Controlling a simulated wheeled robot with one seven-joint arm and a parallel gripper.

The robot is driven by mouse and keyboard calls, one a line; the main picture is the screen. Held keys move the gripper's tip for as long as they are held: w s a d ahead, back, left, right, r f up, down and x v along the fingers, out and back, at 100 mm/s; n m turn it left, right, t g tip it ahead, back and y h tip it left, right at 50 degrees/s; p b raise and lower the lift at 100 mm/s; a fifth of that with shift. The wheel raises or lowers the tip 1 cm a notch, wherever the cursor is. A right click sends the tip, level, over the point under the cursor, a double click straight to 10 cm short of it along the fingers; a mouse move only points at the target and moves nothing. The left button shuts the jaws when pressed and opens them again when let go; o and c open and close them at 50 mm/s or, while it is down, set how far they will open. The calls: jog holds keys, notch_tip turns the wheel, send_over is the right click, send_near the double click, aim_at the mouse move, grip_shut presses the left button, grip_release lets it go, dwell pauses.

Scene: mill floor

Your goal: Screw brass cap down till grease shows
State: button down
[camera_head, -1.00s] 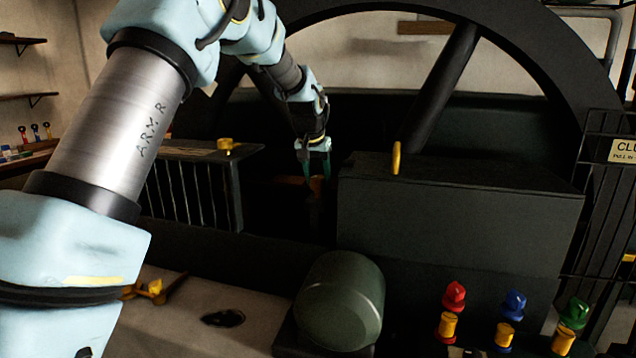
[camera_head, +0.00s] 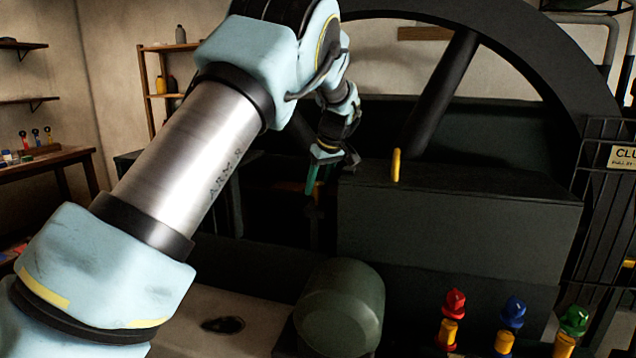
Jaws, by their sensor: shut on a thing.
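My gripper (camera_head: 330,172) is small and far off, low in the dark gap left of the big dark box. Its fingers are around something small, which seems to be the brass cap. The cap itself cannot be made out in the shadow between the fingers. One green finger points down at the left; the other side is turned toward the box. No grease can be seen at this distance.
The big dark box (camera_head: 460,215) stands right of my gripper, with an upright yellow piece (camera_head: 396,165) on top. A large dark wheel (camera_head: 545,60) arches behind. A rounded green housing (camera_head: 338,305) and red, blue and green capped fittings (camera_head: 512,320) are in front.

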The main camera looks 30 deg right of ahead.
jog(key=shift+n+g+y+p, duration=0.4)
jog(key=shift+n+y+p, duration=0.35)
jog(key=shift+n, duration=1.25)
jog(key=shift+c, duration=1.5)
grip_release()
jog(key=b+v, duration=0.2)
jog(key=v, duration=0.8)
jog(key=shift+s+r+b, duration=0.2)
jog(key=shift+r+b, duration=0.1)
